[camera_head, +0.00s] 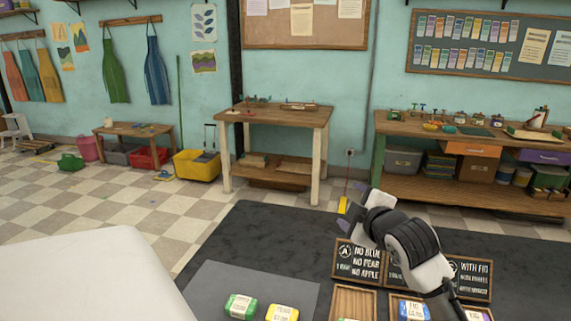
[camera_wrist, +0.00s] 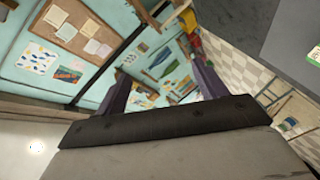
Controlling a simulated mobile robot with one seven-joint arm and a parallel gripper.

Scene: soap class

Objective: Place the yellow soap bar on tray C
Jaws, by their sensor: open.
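A yellow soap bar (camera_head: 283,312) with a white label lies on the grey mat (camera_head: 215,285) at the bottom of the head view, partly cut off by the frame edge. My gripper (camera_head: 349,205) is raised above the far part of the dark table, well away from the bar. In the wrist view its two fingers (camera_wrist: 162,82) stand apart with nothing between them. Wooden trays stand in a row at the bottom right, behind them signs. The right-hand tray (camera_head: 491,311), at the "WITH FIG" sign (camera_head: 472,278), is mostly cut off; its letter is not clearly readable.
A green soap bar (camera_head: 241,306) lies left of the yellow one. The left tray (camera_head: 353,289) stands at a sign (camera_head: 358,260) marked A. The middle tray holds a blue-and-white soap (camera_head: 412,310); my arm partly hides its sign. The dark table (camera_head: 265,235) is clear behind the mat.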

